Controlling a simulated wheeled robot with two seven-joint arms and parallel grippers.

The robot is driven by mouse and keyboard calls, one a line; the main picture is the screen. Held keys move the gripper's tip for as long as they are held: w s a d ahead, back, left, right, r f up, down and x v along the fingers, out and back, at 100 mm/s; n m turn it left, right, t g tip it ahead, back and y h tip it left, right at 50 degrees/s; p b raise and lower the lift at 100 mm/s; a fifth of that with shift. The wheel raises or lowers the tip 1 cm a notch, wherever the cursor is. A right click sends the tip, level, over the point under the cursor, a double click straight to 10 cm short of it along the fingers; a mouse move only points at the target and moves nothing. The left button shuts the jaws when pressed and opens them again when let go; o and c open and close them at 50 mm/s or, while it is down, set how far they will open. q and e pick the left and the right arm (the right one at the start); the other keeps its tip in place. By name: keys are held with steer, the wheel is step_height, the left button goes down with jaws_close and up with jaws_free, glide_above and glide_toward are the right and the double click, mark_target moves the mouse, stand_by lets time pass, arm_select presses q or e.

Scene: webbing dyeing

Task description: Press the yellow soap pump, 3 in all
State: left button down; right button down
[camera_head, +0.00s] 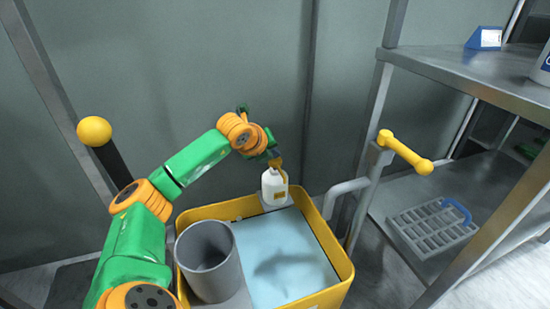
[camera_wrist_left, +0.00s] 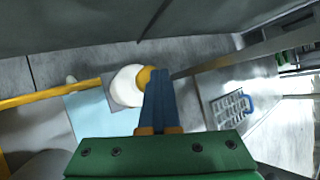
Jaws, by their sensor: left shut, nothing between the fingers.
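A white soap bottle (camera_head: 275,189) with a yellow pump (camera_head: 278,165) stands upright at the far edge of the yellow tub (camera_head: 335,243). My left gripper (camera_head: 274,157) is right at the pump head, fingers closed and empty. In the left wrist view the shut blue fingers (camera_wrist_left: 160,78) overlap part of the yellow pump head (camera_wrist_left: 145,75), with the white bottle (camera_wrist_left: 126,88) left of them. I cannot tell whether the fingertips touch the pump or how far it is pressed down. My right gripper is in neither view.
The tub holds pale blue liquid and a grey cylinder (camera_head: 209,262) at its left. A grey pipe with a yellow handle (camera_head: 405,152) rises to the right. Metal shelves (camera_head: 462,78) with a grey rack (camera_head: 432,228) stand farther right. A grey wall is close behind.

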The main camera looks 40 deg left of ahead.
mark_target(274, 162)
arm_select(q)
steer(key=shift+f, duration=0.45)
steer(key=shift+r, duration=0.15)
steer(key=shift+r+p, duration=0.9)
steer(key=shift+r, duration=0.3)
step_height(274, 162, up, 5)
steer(key=p, duration=0.4)
stand_by(2.2)
